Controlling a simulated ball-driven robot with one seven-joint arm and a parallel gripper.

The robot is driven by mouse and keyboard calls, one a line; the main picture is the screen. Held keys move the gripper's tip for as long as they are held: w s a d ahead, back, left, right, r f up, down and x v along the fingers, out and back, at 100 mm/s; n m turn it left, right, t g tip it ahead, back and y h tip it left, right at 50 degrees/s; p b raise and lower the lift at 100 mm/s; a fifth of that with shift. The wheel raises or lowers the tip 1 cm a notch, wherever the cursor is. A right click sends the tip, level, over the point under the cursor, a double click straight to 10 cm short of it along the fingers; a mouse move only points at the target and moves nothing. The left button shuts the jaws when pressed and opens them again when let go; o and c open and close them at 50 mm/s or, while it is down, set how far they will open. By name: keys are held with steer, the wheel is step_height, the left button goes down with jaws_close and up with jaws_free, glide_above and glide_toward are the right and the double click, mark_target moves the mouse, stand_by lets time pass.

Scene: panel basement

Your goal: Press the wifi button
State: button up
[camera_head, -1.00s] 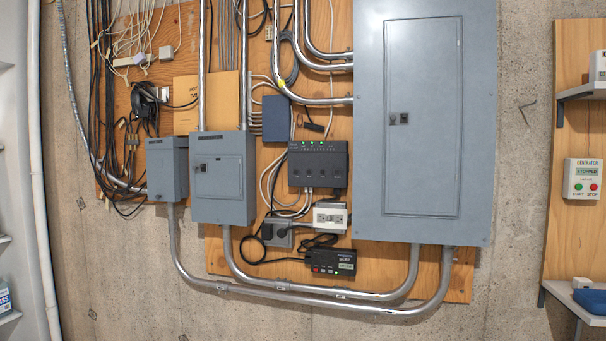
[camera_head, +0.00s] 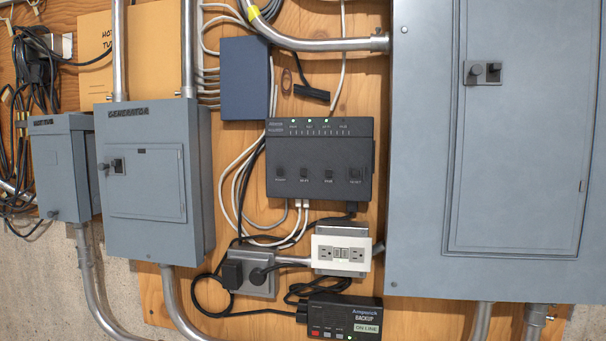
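A dark grey network box (camera_head: 320,150) is mounted on the plywood near the middle of the view. My gripper is not in view.
A large grey breaker panel (camera_head: 420,180) stands out at the right. A grey generator box (camera_head: 150,225) is at the left. Below the network box are a white outlet (camera_head: 341,256) and a black battery backup (camera_head: 340,318). A blue box (camera_head: 245,80) and cables are around it.

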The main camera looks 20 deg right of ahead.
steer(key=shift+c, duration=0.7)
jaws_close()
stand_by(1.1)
